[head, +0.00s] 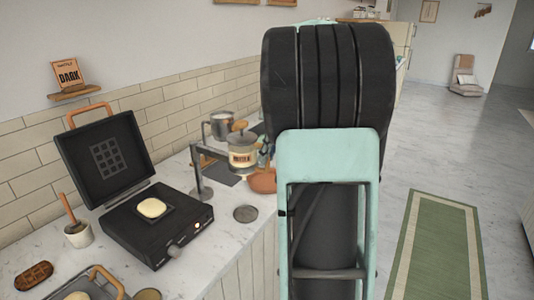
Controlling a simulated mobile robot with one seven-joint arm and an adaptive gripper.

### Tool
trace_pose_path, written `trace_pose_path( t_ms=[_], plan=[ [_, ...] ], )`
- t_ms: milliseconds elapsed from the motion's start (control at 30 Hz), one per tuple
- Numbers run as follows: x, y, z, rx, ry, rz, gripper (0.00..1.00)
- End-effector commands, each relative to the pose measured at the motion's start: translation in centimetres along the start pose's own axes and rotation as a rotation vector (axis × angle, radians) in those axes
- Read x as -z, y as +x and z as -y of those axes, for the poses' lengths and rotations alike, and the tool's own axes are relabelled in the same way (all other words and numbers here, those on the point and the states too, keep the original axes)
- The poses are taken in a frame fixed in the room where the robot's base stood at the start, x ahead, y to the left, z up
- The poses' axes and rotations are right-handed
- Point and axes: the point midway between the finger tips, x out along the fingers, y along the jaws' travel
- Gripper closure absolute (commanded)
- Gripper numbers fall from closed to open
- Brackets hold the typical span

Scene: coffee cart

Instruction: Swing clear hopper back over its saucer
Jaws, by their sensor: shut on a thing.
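The clear hopper (243,153) is a jar-like vessel with a pale band, a dark label and a grey lid. It hangs on a swing arm from a grey post (200,178) on the counter. A flat grey round saucer (245,213) lies on the counter nearer to me, and the hopper is beyond it, not above it. My arm covers the right of the hopper. Only a small dark and teal edge of my gripper (266,146) shows at the hopper's right side. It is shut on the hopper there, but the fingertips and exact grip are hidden.
A black press (160,222) with a raised lid and a pale round item stands left of the post. A metal pitcher (222,126) stands behind the hopper. A brown rounded thing (262,182) sits close to its lower right. The counter (222,235) around the saucer is bare.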

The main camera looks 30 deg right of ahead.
Motion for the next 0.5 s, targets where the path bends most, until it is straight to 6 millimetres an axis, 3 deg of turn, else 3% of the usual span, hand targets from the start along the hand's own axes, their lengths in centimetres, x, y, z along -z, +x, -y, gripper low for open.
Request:
trace_pose_path(
  t_ms=[67,100,200,500],
  plan=[
    [0.43,-0.43,-0.50,-0.016,0.003,-0.014,1.00],
    [0.42,-0.43,-0.50,-0.016,0.003,-0.014,0.85],
    [0.36,-0.39,-0.46,-0.015,0.003,-0.012,0.74],
    [0.21,-0.29,-0.29,-0.010,0.001,-0.007,0.73]
  ],
)
